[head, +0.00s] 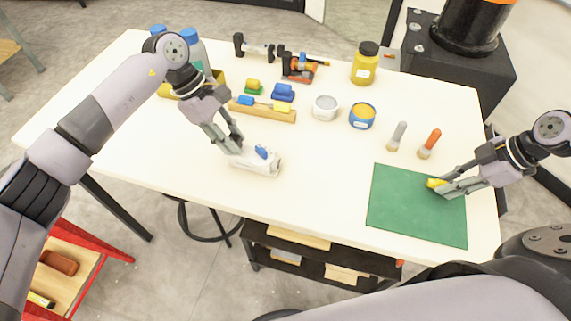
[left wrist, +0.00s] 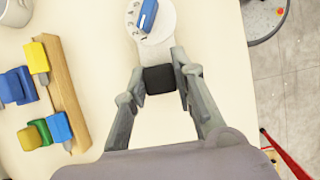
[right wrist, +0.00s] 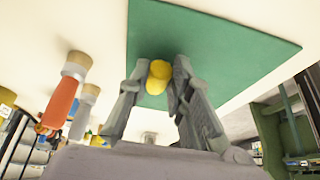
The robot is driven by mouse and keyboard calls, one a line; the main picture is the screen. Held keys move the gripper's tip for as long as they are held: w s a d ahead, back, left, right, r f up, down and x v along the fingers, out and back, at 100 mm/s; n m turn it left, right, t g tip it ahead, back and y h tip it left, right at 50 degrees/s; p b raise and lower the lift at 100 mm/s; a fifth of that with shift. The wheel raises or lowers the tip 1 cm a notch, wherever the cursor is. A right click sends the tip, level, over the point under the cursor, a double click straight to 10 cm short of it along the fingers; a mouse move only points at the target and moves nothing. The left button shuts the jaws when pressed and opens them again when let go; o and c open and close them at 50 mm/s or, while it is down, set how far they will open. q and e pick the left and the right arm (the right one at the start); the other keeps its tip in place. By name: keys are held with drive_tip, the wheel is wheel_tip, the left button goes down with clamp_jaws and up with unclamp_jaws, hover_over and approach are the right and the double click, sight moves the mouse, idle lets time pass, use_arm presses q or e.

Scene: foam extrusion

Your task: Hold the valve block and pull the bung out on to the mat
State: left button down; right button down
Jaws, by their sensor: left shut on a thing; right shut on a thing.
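The pale valve block (head: 264,166) with a blue lever lies on the table left of centre. My left gripper (head: 234,150) is shut on its far-left end. In the left wrist view a black part (left wrist: 159,79) of the block sits between the fingers, with the round white part (left wrist: 152,20) beyond. My right gripper (head: 440,190) is shut on the yellow bung (head: 434,183), which also shows between its fingers in the right wrist view (right wrist: 158,76). The bung is over the green mat (head: 400,212), apart from the block. I cannot tell whether it touches the mat.
A wooden rail (head: 262,112) with coloured pieces lies behind the block. A white cup (head: 325,108), a blue tin (head: 362,116) and a yellow jar (head: 365,66) stand further back. The table between block and mat is clear.

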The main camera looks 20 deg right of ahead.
drive_tip(key=c, duration=1.4)
unclamp_jaws()
drive_tip(key=shift+o, duration=0.2)
drive_tip(key=v, duration=1.2)
use_arm(q)
drive_tip(key=c, duration=1.2)
unclamp_jaws()
drive_tip(key=shift+c, duration=0.2)
